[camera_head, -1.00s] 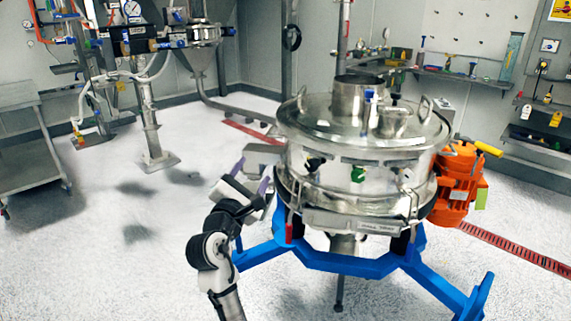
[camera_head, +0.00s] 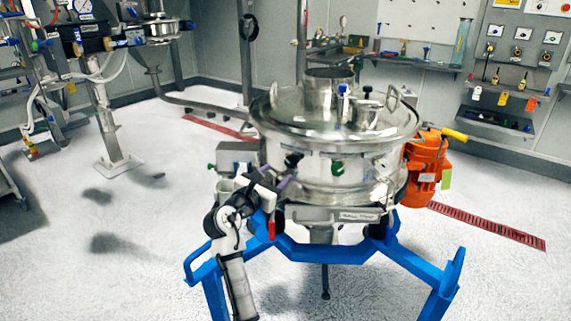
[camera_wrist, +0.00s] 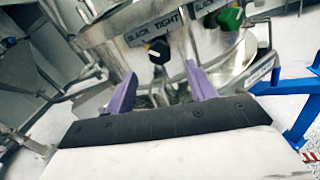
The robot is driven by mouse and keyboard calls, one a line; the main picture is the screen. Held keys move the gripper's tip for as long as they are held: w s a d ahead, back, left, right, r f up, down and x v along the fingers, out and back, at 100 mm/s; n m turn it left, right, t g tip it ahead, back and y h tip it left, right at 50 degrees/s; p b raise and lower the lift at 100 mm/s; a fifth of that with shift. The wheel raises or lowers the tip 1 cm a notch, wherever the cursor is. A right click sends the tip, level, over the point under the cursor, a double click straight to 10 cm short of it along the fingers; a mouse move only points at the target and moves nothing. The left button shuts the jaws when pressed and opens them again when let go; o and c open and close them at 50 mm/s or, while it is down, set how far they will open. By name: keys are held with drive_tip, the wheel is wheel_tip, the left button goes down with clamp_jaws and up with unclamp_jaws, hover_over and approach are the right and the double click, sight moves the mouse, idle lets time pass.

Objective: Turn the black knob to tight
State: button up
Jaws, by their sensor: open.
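The black knob (camera_head: 293,160) sits on the side wall of the steel sifter (camera_head: 330,183). In the wrist view the black knob (camera_wrist: 158,51) is near the top middle, under a label reading SLACK and TIGHT (camera_wrist: 160,27). A small pale yellow mark shows at its upper left, toward the SLACK side. My gripper (camera_head: 277,176) is just left of and below the knob in the head view. In the wrist view its purple fingers (camera_wrist: 160,76) are open and empty, with the knob beyond and between their tips, apart from them.
A green knob (camera_head: 337,167) is to the right on the same wall; it shows in the wrist view (camera_wrist: 230,18) too. A blue frame (camera_head: 330,252) carries the sifter. An orange motor (camera_head: 425,168) is at its right. Open floor lies at left.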

sight(289, 164)
drive_tip(key=x, duration=0.6)
drive_tip(key=shift+p, duration=0.4)
drive_tip(key=shift+c, duration=0.2)
drive_tip(key=c, duration=0.9)
